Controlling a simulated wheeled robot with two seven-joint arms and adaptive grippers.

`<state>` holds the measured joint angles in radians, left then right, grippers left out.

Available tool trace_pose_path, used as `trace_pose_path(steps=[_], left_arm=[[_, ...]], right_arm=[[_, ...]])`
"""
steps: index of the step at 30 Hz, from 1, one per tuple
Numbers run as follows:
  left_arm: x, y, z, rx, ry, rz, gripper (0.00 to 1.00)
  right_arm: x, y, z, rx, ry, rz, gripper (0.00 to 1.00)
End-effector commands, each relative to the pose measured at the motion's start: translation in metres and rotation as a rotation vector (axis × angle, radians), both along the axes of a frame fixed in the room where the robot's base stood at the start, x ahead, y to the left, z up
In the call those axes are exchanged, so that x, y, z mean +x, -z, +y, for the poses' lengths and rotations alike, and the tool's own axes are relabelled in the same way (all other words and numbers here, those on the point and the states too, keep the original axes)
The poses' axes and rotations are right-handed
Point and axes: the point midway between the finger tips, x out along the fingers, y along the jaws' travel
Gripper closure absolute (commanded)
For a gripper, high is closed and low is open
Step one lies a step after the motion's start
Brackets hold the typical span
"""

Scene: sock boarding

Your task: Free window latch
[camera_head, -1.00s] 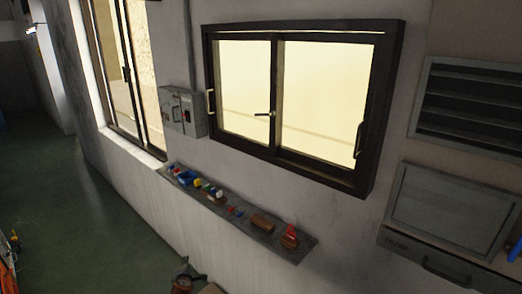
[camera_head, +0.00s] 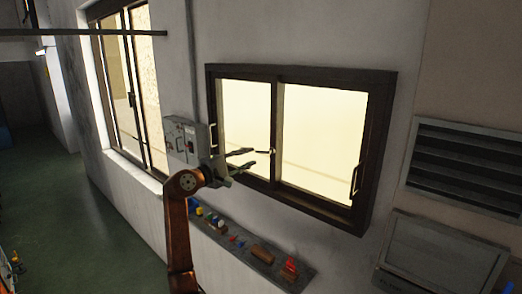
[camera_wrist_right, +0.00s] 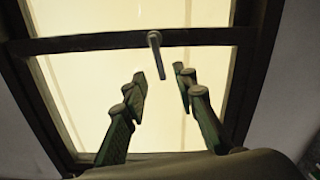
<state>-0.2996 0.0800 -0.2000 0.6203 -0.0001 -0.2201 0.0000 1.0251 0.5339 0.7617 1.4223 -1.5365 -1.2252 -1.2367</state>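The dark-framed sliding window (camera_head: 278,110) is on the wall in the head view, with two bright panes. Its small latch (camera_head: 266,151) sits on the middle upright; the latch (camera_wrist_right: 155,48) also shows in the right wrist view as a short grey lever. My right gripper (camera_head: 247,160) is open and empty in front of the left pane, pointing at the latch. In the right wrist view its fingertips (camera_wrist_right: 164,80) are spread, and the lever's free end lies between them in the picture, slightly ahead of the tips. Contact cannot be told. My left gripper is out of view.
A narrow shelf (camera_head: 236,242) with several small colored items runs below the window. A grey switch box (camera_head: 186,142) is on the wall left of the window, behind my right gripper. Pull handles (camera_head: 355,180) are on the window's sides. Louvred vents (camera_head: 468,160) are at right.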

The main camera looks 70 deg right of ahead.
Motion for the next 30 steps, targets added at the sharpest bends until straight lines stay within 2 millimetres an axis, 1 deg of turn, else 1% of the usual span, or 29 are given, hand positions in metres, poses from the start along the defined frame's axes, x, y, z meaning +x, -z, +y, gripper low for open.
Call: trace_pose_path(steps=[9, 12, 15, 19, 25, 26, 30], left_arm=[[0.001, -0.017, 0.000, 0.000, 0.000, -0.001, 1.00], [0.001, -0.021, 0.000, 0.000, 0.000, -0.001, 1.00], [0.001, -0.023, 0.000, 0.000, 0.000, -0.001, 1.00], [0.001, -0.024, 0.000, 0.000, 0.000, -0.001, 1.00], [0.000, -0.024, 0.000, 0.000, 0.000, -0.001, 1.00], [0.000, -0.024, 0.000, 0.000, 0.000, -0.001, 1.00], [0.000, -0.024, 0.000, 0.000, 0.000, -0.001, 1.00]], right_arm=[[-0.014, -0.002, -0.045, -0.001, -0.001, 0.002, 0.74], [-0.018, -0.001, -0.057, -0.001, -0.002, 0.000, 0.74], [-0.020, -0.001, -0.065, -0.002, -0.005, 0.000, 0.74], [-0.022, 0.001, -0.069, -0.001, -0.004, -0.001, 0.74], [-0.022, 0.001, -0.070, -0.001, -0.004, -0.001, 0.74], [-0.022, 0.001, -0.070, -0.001, -0.004, -0.001, 0.75], [-0.022, 0.001, -0.070, -0.002, -0.005, 0.000, 0.84]])
